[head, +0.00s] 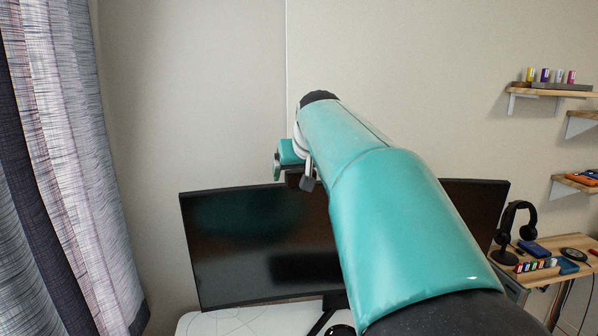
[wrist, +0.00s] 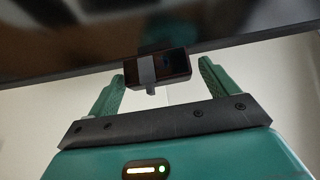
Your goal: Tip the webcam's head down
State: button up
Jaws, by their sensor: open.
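The webcam (wrist: 176,65) shows in the wrist view as a small dark block with a grey front piece at the edge of the monitor (wrist: 60,45). My gripper (wrist: 161,72) is open, with one green finger on each side of the webcam.
A white desk top (head: 240,320) lies below the monitor. A curtain (head: 60,150) hangs at the left. At the right, a headphone stand (head: 508,235) and small items stand on a wooden surface (head: 535,278), with wall shelves (head: 550,92) above. The wall area above the monitor's left part is clear.

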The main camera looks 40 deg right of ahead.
jog(key=c, duration=1)
jog(key=shift+s+a+f+t+h, duration=0.1)
jog(key=shift+s+t+h, duration=0.2)
jog(key=shift+t, duration=0.5)
jog(key=shift+s+a+t+h, duration=0.1)
jog(key=shift+t+h, duration=0.3)
jog(key=shift+t, duration=0.4)
jog(key=o, duration=1)
jog(key=v, duration=1.3)
jog(key=shift+s, duration=0.35)
